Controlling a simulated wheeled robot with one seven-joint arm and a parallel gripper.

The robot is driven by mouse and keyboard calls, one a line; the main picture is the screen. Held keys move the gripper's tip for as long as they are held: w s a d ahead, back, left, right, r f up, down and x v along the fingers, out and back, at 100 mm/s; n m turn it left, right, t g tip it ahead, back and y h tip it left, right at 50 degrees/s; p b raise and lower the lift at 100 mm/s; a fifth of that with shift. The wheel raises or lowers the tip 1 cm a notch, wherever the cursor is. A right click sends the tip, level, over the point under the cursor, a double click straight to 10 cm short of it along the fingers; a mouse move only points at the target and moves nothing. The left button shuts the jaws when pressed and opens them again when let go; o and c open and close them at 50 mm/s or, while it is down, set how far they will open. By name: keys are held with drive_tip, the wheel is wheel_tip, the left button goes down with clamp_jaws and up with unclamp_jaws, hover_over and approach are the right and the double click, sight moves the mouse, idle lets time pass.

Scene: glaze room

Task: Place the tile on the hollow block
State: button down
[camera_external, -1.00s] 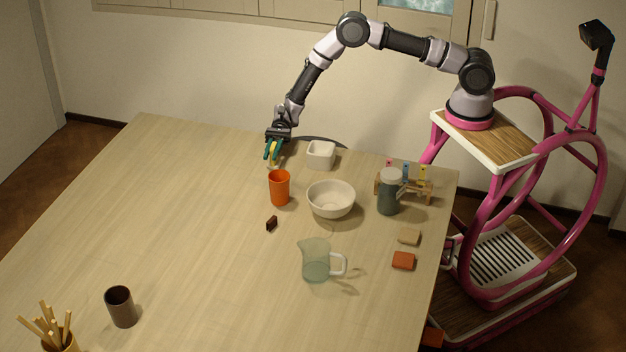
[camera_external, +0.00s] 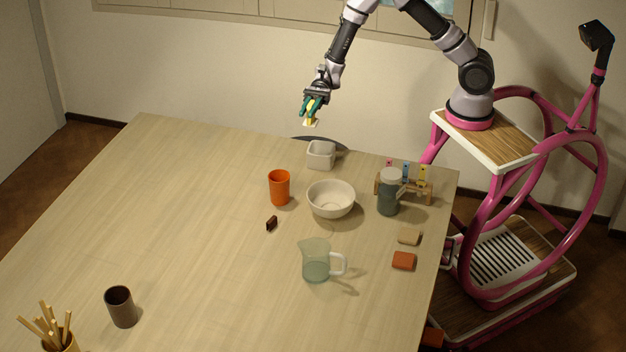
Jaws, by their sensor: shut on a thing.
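My gripper (camera_external: 312,109), with green fingers, is shut on a small pale yellow piece, which I take to be the tile (camera_external: 312,122). It is held raised, above and slightly left of a white square hollow block (camera_external: 320,161) in the picture. The fingers hide part of the tile. The hollow block stands near the table's far edge with its opening facing up, and nothing shows on top of it.
On the table (camera_external: 180,220), an orange cup (camera_external: 279,188) and a white bowl (camera_external: 331,203) stand nearest the block. A grey jar (camera_external: 388,195), rack (camera_external: 420,193), glass jug (camera_external: 316,262), small dark block (camera_external: 271,223), and beige (camera_external: 409,236) and red-orange (camera_external: 403,260) pieces lie around. The left side is mostly clear.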

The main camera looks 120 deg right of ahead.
drive_tip(key=s+a, duration=0.1)
drive_tip(key=s, duration=0.2)
hover_over(318, 153)
wheel_tip(318, 153, down, 4)
drive_tip(key=f, duration=0.1)
drive_tip(key=shift+h, duration=0.3)
drive_tip(key=shift+f, duration=2.05)
drive_tip(key=shift+f, duration=0.1)
drive_tip(key=c, duration=0.8)
unclamp_jaws()
